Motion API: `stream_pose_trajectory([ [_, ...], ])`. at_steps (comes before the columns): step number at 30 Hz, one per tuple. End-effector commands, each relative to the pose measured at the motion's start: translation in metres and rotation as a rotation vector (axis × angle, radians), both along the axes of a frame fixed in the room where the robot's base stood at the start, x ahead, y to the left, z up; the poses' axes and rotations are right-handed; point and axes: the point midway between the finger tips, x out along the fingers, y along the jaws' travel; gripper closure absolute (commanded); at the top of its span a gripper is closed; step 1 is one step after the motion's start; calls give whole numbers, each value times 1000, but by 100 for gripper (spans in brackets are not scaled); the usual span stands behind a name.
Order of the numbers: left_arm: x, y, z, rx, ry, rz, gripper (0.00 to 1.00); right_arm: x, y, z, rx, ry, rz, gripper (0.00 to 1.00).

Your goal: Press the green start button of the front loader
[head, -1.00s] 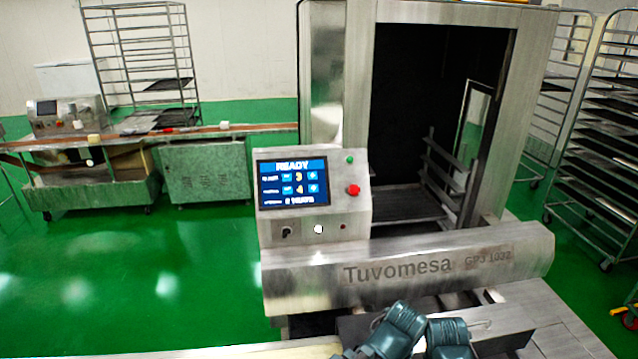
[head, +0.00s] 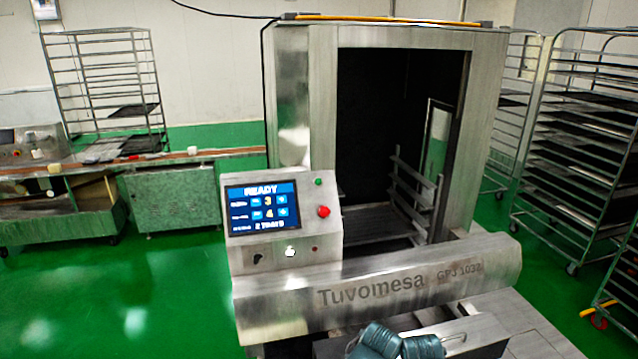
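The front loader is a steel machine marked Tuvomesa (head: 371,290) with a tall dark opening. Its control box (head: 285,220) stands at the left front of the opening. A small green button (head: 318,182) sits at the upper right of the box's face, beside the screen (head: 262,208). The screen reads READY. A larger red button (head: 323,211) is just below the green one. Teal parts of my own arms show at the bottom edge, below and right of the box. Neither gripper can be made out.
Wheeled racks with dark trays (head: 580,150) stand at the right. Another rack (head: 105,90) stands at the back left beside a conveyor line (head: 180,158). Green floor is open left of the machine. A steel bar spans the loader's front below the box.

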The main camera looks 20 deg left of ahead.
Motion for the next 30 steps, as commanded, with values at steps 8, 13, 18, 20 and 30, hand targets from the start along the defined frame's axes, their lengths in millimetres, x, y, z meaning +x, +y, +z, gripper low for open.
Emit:
stream_pose_trajectory([
  [8, 0, 0, 0, 0, 0, 0, 100, 0, 0, 0, 0, 0, 0, 50],
  [13, 0, 0, 0, 0, 0, 0, 100, 0, 0, 0, 0, 0, 0, 50],
  [18, 0, 0, 0, 0, 0, 0, 100, 0, 0, 0, 0, 0, 0, 50],
  [20, 0, 0, 0, 0, 0, 0, 100, 0, 0, 0, 0, 0, 0, 50],
  [30, 0, 0, 0, 0, 0, 0, 100, 0, 0, 0, 0, 0, 0, 50],
])
